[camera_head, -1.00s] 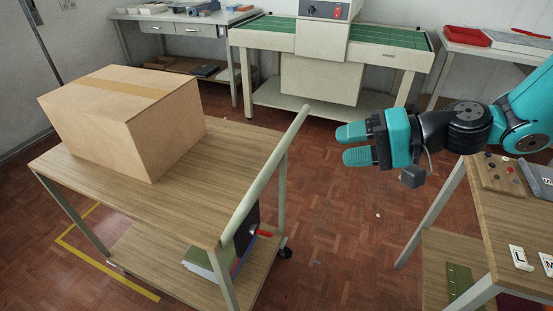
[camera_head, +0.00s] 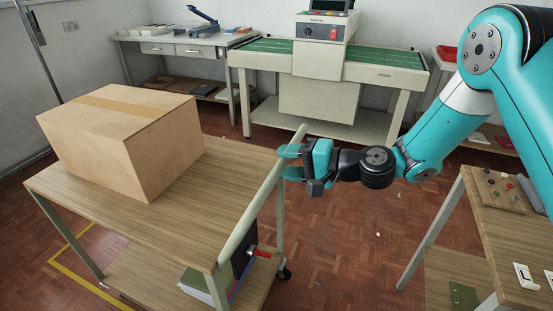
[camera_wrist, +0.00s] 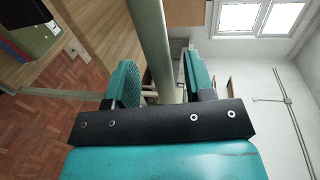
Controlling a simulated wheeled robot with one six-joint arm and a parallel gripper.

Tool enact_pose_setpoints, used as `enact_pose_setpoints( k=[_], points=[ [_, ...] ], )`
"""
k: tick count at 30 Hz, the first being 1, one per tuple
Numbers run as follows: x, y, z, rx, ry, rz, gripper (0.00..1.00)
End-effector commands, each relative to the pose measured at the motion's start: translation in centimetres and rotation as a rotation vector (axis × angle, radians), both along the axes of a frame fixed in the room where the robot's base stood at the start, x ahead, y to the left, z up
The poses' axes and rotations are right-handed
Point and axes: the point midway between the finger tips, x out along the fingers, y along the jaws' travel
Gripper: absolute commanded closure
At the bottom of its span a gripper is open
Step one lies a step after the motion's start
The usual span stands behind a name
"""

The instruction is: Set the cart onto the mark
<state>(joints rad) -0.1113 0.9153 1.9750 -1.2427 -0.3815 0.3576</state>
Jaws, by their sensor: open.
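The cart (camera_head: 215,180) is a two-shelf trolley with wood-look shelves, pale green legs and a pale green push handle (camera_head: 245,219) along its right side. The mark is a yellow tape outline (camera_head: 73,266) on the floor, seen partly beyond and beneath the cart's left side; the cart hides the rest. My gripper (camera_head: 286,162) is at the far part of the handle. In the wrist view the handle (camera_wrist: 150,40) passes between my two teal fingers (camera_wrist: 160,82), which stand open on either side with gaps.
A large cardboard box (camera_head: 125,145) sits on the cart's top shelf. Folders (camera_head: 205,284) and a dark case with a red part lie on the lower shelf. A wood-topped table (camera_head: 500,222) stands at right. A machine bench (camera_head: 330,90) is behind.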

Motion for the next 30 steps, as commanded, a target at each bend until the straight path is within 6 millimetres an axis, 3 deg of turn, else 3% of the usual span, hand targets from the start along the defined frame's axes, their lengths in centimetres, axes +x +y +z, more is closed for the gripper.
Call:
enact_pose_setpoints(
  k=[6,17,24,30],
  points=[
    [0.9,2.5,-0.5,-0.001,0.0,0.002,0.52],
    [1.1,3.0,-0.6,0.0,0.0,0.0,0.52],
    [1.1,3.0,-0.6,0.0,0.0,0.0,1.0],
    [1.1,3.0,-0.6,0.0,0.0,-0.001,1.0]
  ],
)
